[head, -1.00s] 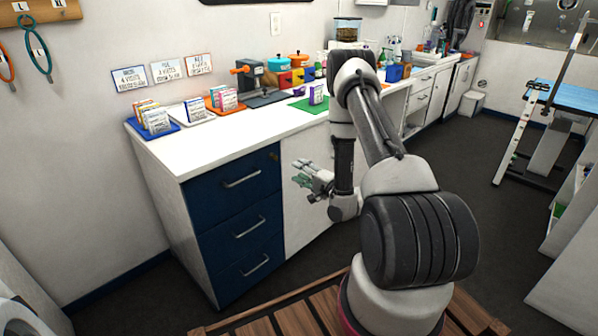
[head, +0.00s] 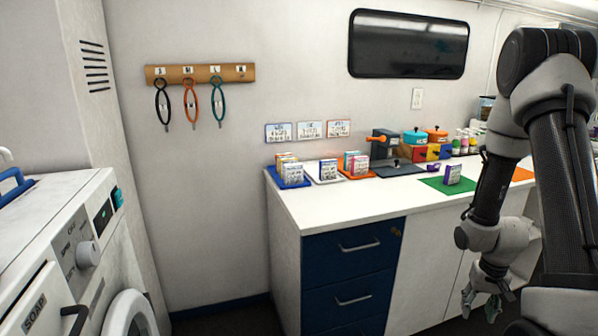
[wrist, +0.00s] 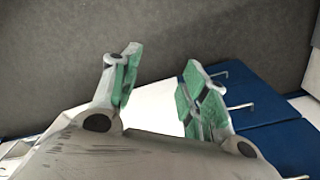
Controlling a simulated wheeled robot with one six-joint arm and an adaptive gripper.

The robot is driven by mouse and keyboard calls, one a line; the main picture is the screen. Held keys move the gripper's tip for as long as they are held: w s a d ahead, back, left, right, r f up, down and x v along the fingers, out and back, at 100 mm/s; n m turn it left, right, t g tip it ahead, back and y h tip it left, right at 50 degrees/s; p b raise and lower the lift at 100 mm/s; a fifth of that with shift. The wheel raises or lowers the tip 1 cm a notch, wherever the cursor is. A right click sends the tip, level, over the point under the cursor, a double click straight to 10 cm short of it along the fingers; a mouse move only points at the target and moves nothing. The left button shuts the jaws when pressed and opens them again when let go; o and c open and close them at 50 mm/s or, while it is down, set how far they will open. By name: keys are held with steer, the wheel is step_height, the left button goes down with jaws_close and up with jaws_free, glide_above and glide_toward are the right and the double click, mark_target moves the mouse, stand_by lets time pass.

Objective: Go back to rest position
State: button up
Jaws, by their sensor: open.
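My gripper (head: 481,306) hangs low at the lower right of the head view, in front of the white cabinet door below the counter. Its fingers point down and it holds nothing. In the wrist view my gripper (wrist: 158,88) shows two green-padded fingers spread wide apart with nothing between them. My arm folds down at the right side of the head view and hides part of the counter behind it.
The white counter (head: 350,208) with blue drawers (head: 345,262) holds card packs on trays, a green mat (head: 436,186) and coloured pots. A washing machine (head: 70,260) stands at left. Loops hang from a wooden rack (head: 200,74).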

steer(key=s+a+r+n+t, duration=0.1)
steer(key=s+a+r, duration=0.3)
steer(key=r, duration=0.7)
steer(key=s+a+r+n+t, duration=0.1)
steer(key=s+a+r, duration=0.2)
steer(key=s+r, duration=0.4)
steer(key=s+a+r+n+t, duration=0.1)
steer(key=s+a+r, duration=0.3)
steer(key=r, duration=1.3)
steer(key=shift+s+a+n+t, duration=0.3)
steer(key=shift+s+n+t, duration=0.15)
steer(key=shift+s, duration=0.25)
steer(key=shift+r, duration=0.1)
